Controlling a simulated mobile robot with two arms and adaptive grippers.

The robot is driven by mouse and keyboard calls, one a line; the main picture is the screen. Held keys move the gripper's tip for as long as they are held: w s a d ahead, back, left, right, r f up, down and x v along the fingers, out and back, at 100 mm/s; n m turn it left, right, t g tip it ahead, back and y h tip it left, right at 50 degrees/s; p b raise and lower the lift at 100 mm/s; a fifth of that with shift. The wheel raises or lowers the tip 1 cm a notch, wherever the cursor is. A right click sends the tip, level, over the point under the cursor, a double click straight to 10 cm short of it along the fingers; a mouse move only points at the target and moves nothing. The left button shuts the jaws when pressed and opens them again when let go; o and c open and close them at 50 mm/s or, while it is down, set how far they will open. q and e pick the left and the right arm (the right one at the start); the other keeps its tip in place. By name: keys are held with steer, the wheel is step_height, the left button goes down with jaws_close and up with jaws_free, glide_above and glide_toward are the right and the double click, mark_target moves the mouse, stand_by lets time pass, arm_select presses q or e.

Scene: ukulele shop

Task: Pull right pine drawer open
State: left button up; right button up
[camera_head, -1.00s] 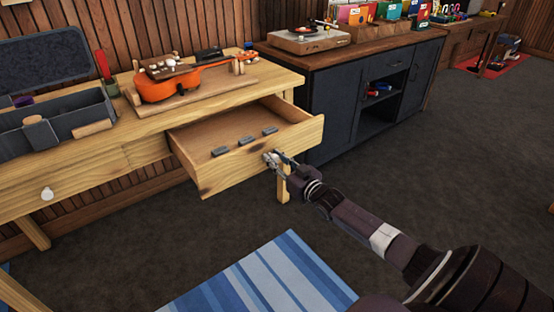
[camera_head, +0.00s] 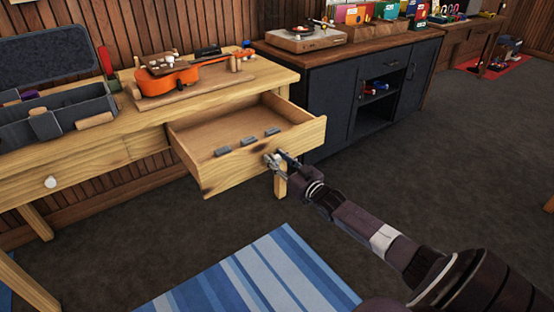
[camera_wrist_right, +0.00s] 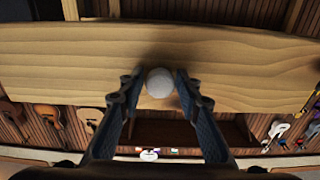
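The right pine drawer (camera_head: 262,163) juts well out from under the pine workbench (camera_head: 140,115), its inside showing. It holds several small grey blocks (camera_head: 247,141). My right gripper (camera_head: 277,160) is at the middle of the drawer front. The exact contact at the fingertips is hard to see. My left gripper is not in view.
A ukulele (camera_head: 180,76) and a grey tray (camera_head: 60,116) sit on the workbench. A left drawer with a white knob (camera_head: 50,182) is shut. A dark cabinet (camera_head: 335,98) stands close to the right. A blue striped rug (camera_head: 262,277) lies on open floor in front.

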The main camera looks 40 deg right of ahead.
steer(key=shift+o, duration=0.5)
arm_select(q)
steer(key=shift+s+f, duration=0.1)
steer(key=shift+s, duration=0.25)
arm_select(e)
steer(key=s, duration=1.2)
steer(key=shift+a, duration=0.2)
